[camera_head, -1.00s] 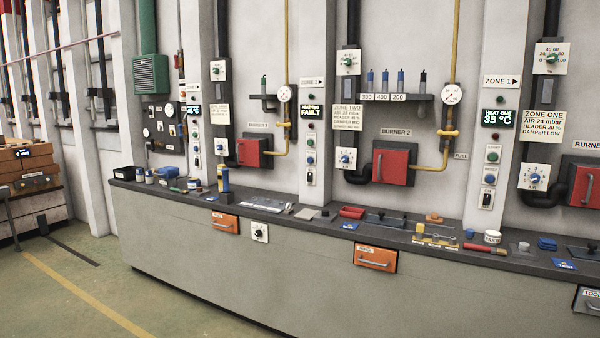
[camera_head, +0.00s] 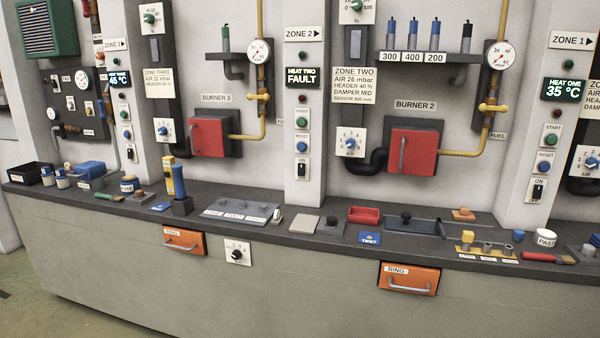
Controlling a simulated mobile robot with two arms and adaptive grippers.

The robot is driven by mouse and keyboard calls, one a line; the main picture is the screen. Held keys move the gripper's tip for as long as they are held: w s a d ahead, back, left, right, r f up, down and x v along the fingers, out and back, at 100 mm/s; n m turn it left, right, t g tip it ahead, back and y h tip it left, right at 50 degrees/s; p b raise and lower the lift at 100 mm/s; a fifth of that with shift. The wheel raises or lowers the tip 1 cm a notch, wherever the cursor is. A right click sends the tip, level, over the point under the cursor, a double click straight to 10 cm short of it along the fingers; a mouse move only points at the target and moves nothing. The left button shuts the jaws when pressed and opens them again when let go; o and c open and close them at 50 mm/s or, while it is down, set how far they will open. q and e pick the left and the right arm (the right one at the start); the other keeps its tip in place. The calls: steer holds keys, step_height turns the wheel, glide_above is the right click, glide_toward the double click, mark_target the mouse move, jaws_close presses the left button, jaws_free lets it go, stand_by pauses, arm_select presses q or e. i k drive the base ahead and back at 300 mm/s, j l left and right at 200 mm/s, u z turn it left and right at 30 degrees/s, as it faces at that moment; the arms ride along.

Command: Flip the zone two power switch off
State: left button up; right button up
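The zone two column carries a "ZONE 2" sign (camera_head: 304,34) and a dark display (camera_head: 302,77) reading "HEAT TWO FAULT". Below it are a green START button (camera_head: 302,116) and a blue RESET button (camera_head: 302,141). The zone two power switch (camera_head: 302,168) is a small black toggle on a white plate at the foot of this column, just above the counter. The toggle is too small to tell its position. Neither of my grippers is in view.
A dark counter (camera_head: 270,228) runs below the wall. A grey labelled plate (camera_head: 241,210), a red tray (camera_head: 364,215) and a blue card (camera_head: 369,238) lie on it. Red burner 2 door (camera_head: 412,151) is right of the column. Similar switches (camera_head: 539,189) serve other zones.

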mark_target(301, 166)
steer(key=i+l+u, duration=0.3)
steer(key=i, duration=0.2)
steer(key=i+l+u, duration=0.35)
steer(key=i+l, duration=0.1)
steer(key=l, duration=0.1)
